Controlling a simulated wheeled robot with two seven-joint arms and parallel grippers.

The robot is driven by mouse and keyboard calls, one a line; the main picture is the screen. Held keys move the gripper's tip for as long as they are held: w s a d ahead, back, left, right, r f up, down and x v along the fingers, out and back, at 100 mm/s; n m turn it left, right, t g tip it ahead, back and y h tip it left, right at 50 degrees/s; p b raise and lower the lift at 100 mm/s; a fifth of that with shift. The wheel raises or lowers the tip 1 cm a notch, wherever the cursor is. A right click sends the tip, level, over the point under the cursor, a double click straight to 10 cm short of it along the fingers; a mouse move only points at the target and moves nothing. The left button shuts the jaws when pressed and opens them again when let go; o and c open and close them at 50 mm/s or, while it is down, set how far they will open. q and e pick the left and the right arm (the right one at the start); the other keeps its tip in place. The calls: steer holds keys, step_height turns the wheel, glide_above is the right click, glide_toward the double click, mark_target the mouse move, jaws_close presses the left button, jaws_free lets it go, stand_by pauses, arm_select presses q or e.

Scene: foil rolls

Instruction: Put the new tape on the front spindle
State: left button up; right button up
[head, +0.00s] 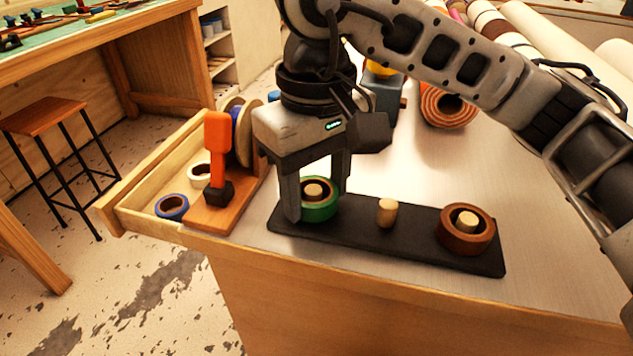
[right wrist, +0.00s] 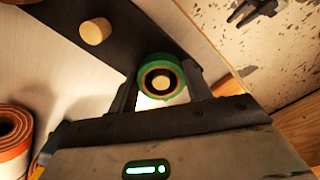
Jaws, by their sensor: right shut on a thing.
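A black base (head: 350,226) lies near the table's front edge with three wooden spindles in a row. A green tape roll (head: 320,211) sits around the left spindle (head: 314,190), whose top shows through its core. I cannot tell if the roll rests fully on the base. My right gripper (head: 315,197) points down, shut on the green tape, one finger on each side. The right wrist view shows the green roll (right wrist: 147,62) between the fingers. The middle spindle (head: 387,212) is bare. A brown tape roll (head: 466,238) sits around the right spindle (head: 467,219). My left gripper is out of view.
A wooden stand with an orange-handled tool (head: 217,150) is left of the base. Beyond it, an open drawer (head: 150,225) holds a blue roll (head: 172,207) and a white roll (head: 200,173). An orange roll (head: 440,108) lies farther back. The table right of the base is clear.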

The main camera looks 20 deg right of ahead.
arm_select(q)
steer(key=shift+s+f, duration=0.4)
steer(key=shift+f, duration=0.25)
arm_select(e)
steer(key=shift+f, duration=0.15)
steer(key=o, duration=1)
steer(key=shift+o, duration=0.2)
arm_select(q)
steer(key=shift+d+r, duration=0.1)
arm_select(e)
steer(key=shift+r, duration=0.2)
steer(key=shift+r+p, duration=1.5)
steer(key=shift+r, duration=1.05)
arm_select(q)
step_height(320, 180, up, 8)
steer(key=p, duration=0.3)
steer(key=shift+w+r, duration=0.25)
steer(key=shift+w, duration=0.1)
arm_select(e)
step_height(320, 180, up, 5)
steer(key=shift+f, duration=0.2)
